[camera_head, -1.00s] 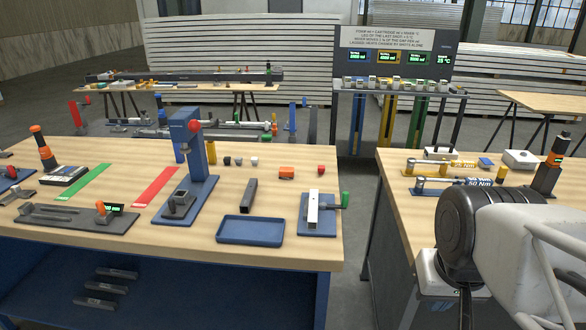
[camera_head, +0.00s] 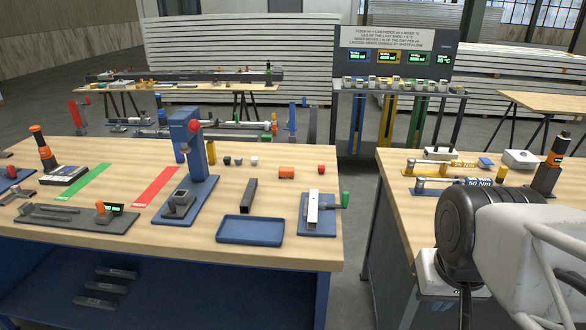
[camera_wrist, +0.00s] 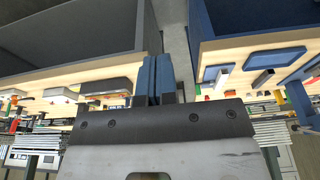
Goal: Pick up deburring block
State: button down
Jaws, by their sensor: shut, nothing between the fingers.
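A small orange block (camera_head: 286,172) lies toward the back right of the left workbench, and it may be the deburring block; I cannot tell for certain. A dark grey bar (camera_head: 249,194) lies on the same bench behind a blue tray. My gripper (camera_wrist: 152,62) shows only in the wrist view. Its two blue-padded fingers are together with nothing between them. They appear in front of the gap between the two benches, apart from any object. In the head view my arm is at the lower right and the gripper is out of sight.
The blue tray (camera_head: 250,229) and a blue-based clamp fixture (camera_head: 318,222) stand near the left bench's front right. A tall blue press (camera_head: 196,150) stands left of the bar. Torque wrenches (camera_head: 445,164) lie on the right bench. A floor gap (camera_head: 352,240) separates the benches.

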jog(key=c, duration=1.8)
grip_release()
jog(key=shift+c, duration=0.2)
jog(key=o, duration=1.4)
jog(key=shift+c, duration=0.2)
jog(key=shift+r, duration=0.1)
jog(key=w+a+r+n, duration=0.2)
jog(key=w+r+n, duration=0.15)
jog(key=w, duration=0.75)
jog(key=w+a+r+n, duration=0.2)
jog(key=w+a+r, duration=0.15)
jog(key=w, duration=0.75)
jog(key=n+g, duration=0.3)
jog(key=n, duration=1)
send_over(285, 168)
jog(key=f, duration=2)
jog(key=shift+s+d, duration=0.35)
jog(key=shift+w+a+f, duration=0.25)
